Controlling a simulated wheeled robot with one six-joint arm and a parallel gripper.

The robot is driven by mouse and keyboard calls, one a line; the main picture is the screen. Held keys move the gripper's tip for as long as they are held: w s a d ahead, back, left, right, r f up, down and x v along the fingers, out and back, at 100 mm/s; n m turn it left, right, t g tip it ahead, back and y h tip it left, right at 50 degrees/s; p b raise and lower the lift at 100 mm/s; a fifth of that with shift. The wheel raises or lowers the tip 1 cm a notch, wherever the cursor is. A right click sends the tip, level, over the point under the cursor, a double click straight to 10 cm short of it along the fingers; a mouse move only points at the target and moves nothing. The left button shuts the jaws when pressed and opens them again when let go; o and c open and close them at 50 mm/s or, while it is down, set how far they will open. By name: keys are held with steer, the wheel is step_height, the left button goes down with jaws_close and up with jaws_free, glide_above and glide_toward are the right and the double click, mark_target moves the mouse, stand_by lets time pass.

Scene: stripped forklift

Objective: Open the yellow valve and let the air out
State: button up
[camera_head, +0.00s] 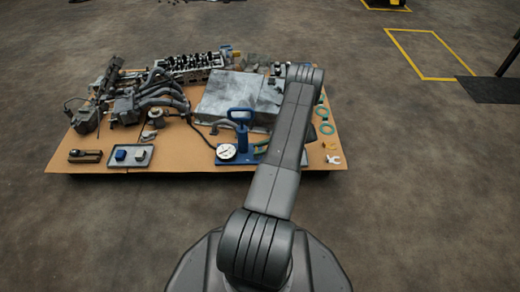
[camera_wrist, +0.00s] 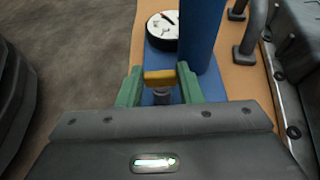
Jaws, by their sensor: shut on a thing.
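The yellow valve (camera_wrist: 160,77) is a small yellow handle in the wrist view, on a grey stem low on the blue pump. My gripper (camera_wrist: 160,86) has green fingers on both sides of the yellow handle and is shut on it. The blue pump (camera_head: 241,137) stands upright on the cardboard, and its blue cylinder (camera_wrist: 199,30) rises just beyond my fingers. A round white gauge (camera_wrist: 163,27) lies beside the cylinder and also shows in the head view (camera_head: 227,151). In the head view my arm hides the gripper and the valve.
The cardboard sheet (camera_head: 185,150) holds engine parts: a manifold (camera_head: 163,92), a cylinder head (camera_head: 189,66) and a large grey metal block (camera_head: 238,98) behind the pump. A small tray (camera_head: 130,156) with a blue block lies to the left. The floor in front is clear.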

steer(key=o, duration=1)
steer(key=p+v, duration=0.3)
steer(key=v, duration=1.1)
steer(key=shift+f, duration=0.1)
steer(key=shift+a, duration=0.1)
steer(key=b+x, duration=0.3)
steer(key=x, duration=1.1)
